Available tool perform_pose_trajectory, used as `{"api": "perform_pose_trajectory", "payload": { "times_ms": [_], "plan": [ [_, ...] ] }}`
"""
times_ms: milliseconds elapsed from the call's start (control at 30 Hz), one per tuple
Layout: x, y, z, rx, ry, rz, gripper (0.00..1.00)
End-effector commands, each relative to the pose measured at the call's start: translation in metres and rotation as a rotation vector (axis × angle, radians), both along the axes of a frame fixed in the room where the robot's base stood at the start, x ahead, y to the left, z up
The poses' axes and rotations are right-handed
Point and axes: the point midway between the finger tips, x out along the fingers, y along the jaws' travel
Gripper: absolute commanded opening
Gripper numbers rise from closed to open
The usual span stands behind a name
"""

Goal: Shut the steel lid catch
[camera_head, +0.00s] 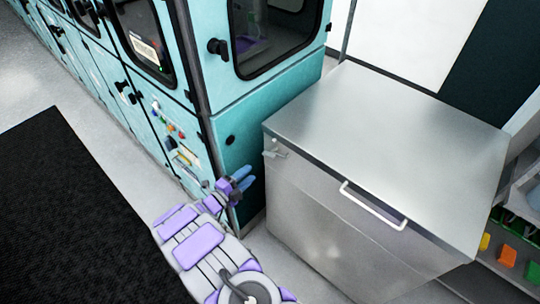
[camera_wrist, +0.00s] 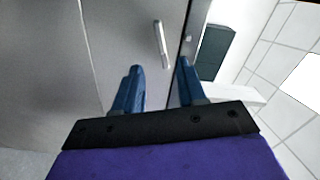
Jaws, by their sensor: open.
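A steel chest (camera_head: 345,235) with a flat steel lid (camera_head: 395,125) stands at the right of the head view. The lid lies down on the chest. A small catch (camera_head: 275,152) sits at the chest's upper left front corner, with a short lever sticking out; its exact position is too small to tell. My gripper (camera_head: 245,178) is open and empty, left of the chest and a little below the catch in the picture, apart from it. In the wrist view, the two blue fingers (camera_wrist: 160,78) stand apart before the steel front. A pale handle or lever (camera_wrist: 162,44) shows beyond them.
Teal cabinets (camera_head: 265,105) with black knobs stand close left of the chest. A white bar handle (camera_head: 373,206) juts from the lid's front. A shelf with coloured parts (camera_head: 507,256) is at the right. A black mat (camera_head: 75,220) covers floor at the left.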

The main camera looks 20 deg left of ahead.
Motion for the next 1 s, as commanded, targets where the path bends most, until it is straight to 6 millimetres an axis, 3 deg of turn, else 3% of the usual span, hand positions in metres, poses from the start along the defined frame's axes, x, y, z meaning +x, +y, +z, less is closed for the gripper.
{"api": "perform_pose_trajectory", "payload": {
  "times_ms": [300, 600, 1000],
  "plan": [
    [0.060, -0.028, 0.000, 0.002, -0.003, -0.005, 0.40],
    [0.104, -0.047, 0.000, 0.003, 0.000, -0.002, 0.40],
    [0.116, -0.048, 0.000, -0.001, -0.001, 0.002, 0.40]
  ]
}}
